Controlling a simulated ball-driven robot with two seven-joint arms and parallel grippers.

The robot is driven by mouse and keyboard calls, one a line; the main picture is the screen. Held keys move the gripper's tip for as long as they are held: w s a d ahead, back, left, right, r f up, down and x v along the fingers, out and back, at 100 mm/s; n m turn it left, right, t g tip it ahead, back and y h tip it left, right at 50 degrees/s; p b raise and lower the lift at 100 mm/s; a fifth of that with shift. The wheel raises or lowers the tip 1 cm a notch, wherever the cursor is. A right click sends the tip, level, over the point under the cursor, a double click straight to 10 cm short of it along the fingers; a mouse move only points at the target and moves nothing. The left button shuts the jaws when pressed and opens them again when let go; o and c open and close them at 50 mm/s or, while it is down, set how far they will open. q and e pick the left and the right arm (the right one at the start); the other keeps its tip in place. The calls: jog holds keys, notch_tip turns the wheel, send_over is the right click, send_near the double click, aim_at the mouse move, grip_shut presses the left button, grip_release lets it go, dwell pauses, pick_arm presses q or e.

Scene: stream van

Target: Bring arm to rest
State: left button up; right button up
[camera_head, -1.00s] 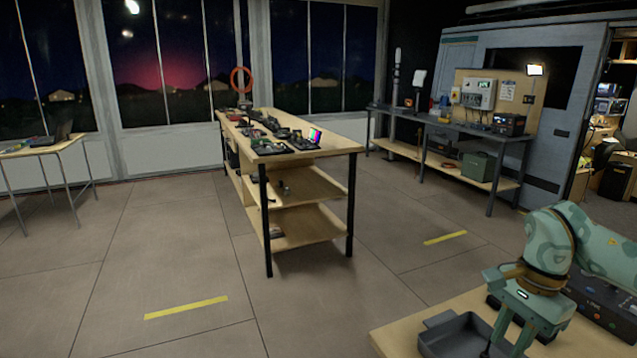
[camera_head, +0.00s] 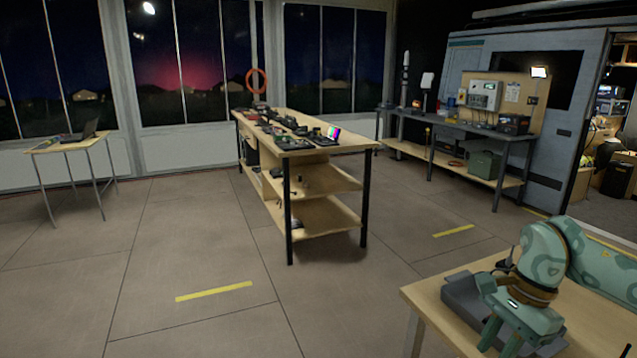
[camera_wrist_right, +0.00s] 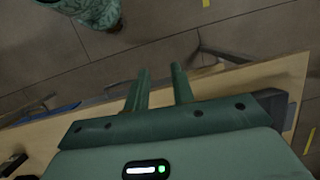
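My right arm enters from the right in the head view, over the near wooden table (camera_head: 425,295). My right gripper (camera_head: 498,342) points down, with its two green fingers apart. In the right wrist view the fingers (camera_wrist_right: 160,78) stand apart with nothing between them, above the table's edge and the floor. A grey tray (camera_head: 462,297) lies on the table beside the gripper, partly hidden by it. My left gripper is in neither current view.
A long wooden workbench (camera_head: 325,150) with tools and a small colour screen stands mid-room. A small table with a laptop (camera_head: 82,132) is at left. A dark equipment bench (camera_head: 470,135) stands at the back right. The floor between is clear, with yellow tape strips (camera_head: 213,291).

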jog(key=w+a+f+m+t+y+p, duration=0.2)
jog(key=w+a+f+m+y, duration=0.1)
jog(key=a+f+m+y, duration=0.95)
jog(key=s+d+f+m+t+h, duration=0.25)
jog(key=f+m+t+h, duration=0.55)
jog(key=f+m, duration=0.9)
jog(key=s+d+f+m+g+h+p, duration=0.1)
jog(key=s+d+f+m+h, duration=0.2)
jog(key=s+f+m, duration=0.75)
jog(key=s+d+f+m+g+h+p, duration=0.1)
jog(key=s+d+f+m+h, duration=0.2)
jog(key=s+f+m, duration=0.7)
pick_arm(q)
jog(key=r, duration=0.1)
jog(key=w+r, duration=0.2)
jog(key=r, duration=0.1)
pick_arm(e)
jog(key=s+f+m+g+h, duration=0.1)
jog(key=s+m+g, duration=0.2)
jog(key=s, duration=2.7)
jog(key=g, duration=0.3)
jog(key=shift+s+d+f+g, duration=0.2)
jog(key=shift+f+g, duration=0.1)
jog(key=shift+g, duration=0.1)
jog(key=shift+h, duration=0.25)
